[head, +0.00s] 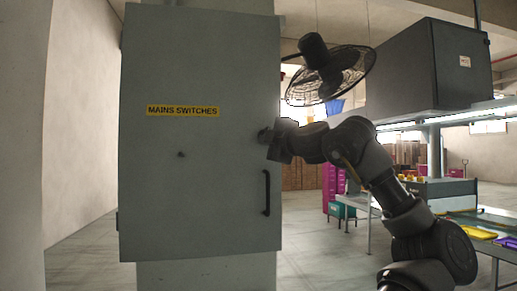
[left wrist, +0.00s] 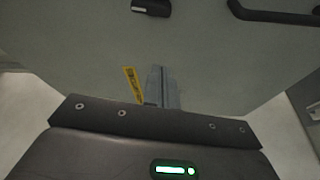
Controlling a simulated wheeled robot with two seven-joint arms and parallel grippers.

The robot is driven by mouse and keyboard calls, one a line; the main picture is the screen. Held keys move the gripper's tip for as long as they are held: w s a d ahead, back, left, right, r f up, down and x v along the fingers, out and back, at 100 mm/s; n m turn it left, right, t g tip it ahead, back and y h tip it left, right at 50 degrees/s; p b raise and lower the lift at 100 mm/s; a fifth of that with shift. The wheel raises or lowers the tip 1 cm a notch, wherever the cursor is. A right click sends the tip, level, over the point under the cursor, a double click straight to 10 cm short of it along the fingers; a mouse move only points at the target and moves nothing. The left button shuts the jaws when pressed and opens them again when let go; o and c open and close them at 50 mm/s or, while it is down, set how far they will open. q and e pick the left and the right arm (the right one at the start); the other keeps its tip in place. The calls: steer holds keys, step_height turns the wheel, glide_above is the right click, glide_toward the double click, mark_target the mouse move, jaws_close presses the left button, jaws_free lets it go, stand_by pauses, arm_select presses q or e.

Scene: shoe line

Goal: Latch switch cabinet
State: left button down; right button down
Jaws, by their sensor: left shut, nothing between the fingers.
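The grey switch cabinet door (head: 200,85) fills the left middle of the head view, with a yellow "MAINS SWITCHES" label (head: 183,111). A black handle (head: 266,192) sits low on its right side. A small dark latch knob (head: 263,135) is above the handle, partly hidden by my gripper. My left gripper (head: 272,142) is at the door's right edge beside this knob, shut and empty; I cannot tell whether it touches. The left wrist view shows the knob (left wrist: 151,8), the handle (left wrist: 272,14) and the label (left wrist: 132,85) on the door. The door looks flush with the cabinet.
A black fan (head: 330,75) stands behind my arm. A dark grey box (head: 430,65) hangs over a workbench at the right, with a yellow tray (head: 478,233) near it. The floor (head: 85,255) left of the cabinet is clear.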

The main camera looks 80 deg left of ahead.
arm_select(q)
steer(key=shift+w+d+f, duration=0.1)
steer(key=shift+d, duration=0.6)
steer(key=shift+a, duration=0.1)
